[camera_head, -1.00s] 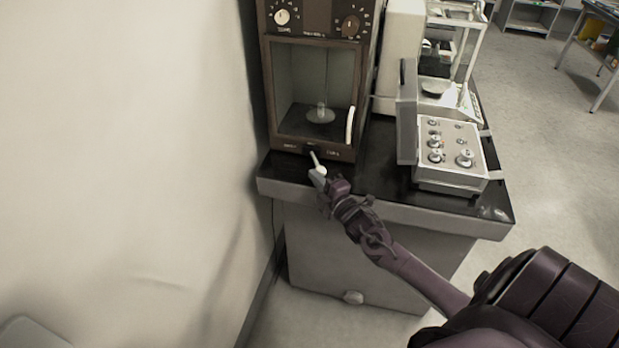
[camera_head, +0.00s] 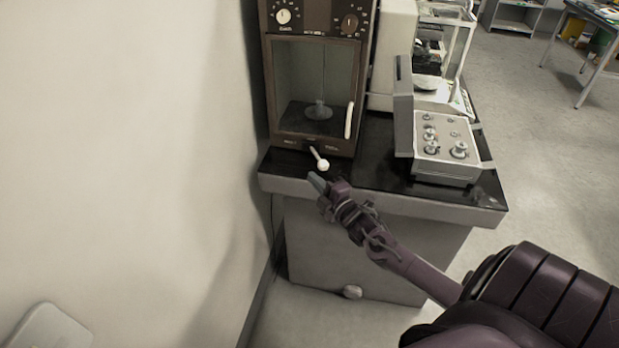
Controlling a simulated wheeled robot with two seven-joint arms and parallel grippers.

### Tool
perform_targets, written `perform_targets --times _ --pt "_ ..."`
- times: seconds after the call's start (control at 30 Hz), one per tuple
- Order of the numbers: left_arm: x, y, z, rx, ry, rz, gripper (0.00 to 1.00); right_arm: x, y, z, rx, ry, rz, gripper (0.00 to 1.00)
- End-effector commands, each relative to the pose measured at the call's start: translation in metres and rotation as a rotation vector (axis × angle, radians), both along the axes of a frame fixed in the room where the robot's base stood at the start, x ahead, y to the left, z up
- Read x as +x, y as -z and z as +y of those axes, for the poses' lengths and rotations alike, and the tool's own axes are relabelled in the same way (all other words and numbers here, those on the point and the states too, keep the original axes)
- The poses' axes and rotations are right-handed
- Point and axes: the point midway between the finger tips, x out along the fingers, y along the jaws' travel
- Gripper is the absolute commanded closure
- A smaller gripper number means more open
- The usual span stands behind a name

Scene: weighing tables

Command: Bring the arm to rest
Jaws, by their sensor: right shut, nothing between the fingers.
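My right gripper (camera_head: 317,183) is at the front edge of the black-topped table, its arm coming in from the lower right. It is shut and holds nothing. It is just below and apart from a white-knobbed lever (camera_head: 322,163) on the front of a brown balance (camera_head: 313,95). The balance has a glass window with a pan (camera_head: 319,112) behind it. My left gripper is not in view.
An open grey weight box (camera_head: 447,157) with several metal weights stands on the right of the black table (camera_head: 385,180). Another balance (camera_head: 440,60) stands behind it. A wall is close on the left. Floor on the right is open, with another table (camera_head: 597,30) beyond.

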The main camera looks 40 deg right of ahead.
Motion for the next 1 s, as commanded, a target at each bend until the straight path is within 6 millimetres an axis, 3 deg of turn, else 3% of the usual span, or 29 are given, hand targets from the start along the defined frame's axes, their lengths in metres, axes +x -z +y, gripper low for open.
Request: perform_targets --times 0.1,0.3,0.5,0.77,0.87,0.97,1.0 --pt "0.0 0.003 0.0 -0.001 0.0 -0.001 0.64 -0.023 0.004 -0.005 -0.002 -0.001 0.005 1.0" --pt "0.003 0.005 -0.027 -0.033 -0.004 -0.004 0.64 -0.053 0.005 -0.012 0.0 0.0 0.003 1.0" --pt "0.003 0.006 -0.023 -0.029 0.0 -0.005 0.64 -0.065 0.004 -0.015 0.0 0.0 0.002 1.0" --pt "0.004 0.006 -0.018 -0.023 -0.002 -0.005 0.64 -0.066 0.005 -0.015 0.002 0.0 0.003 1.0" --pt "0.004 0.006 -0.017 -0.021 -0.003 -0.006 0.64 -0.07 0.021 -0.018 0.032 0.016 0.037 1.0" --pt "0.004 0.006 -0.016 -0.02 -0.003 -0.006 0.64 -0.08 0.064 -0.024 0.111 0.063 0.124 1.0" --pt "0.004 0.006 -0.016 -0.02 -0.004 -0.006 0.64 -0.087 0.089 -0.026 0.157 0.089 0.175 1.0"
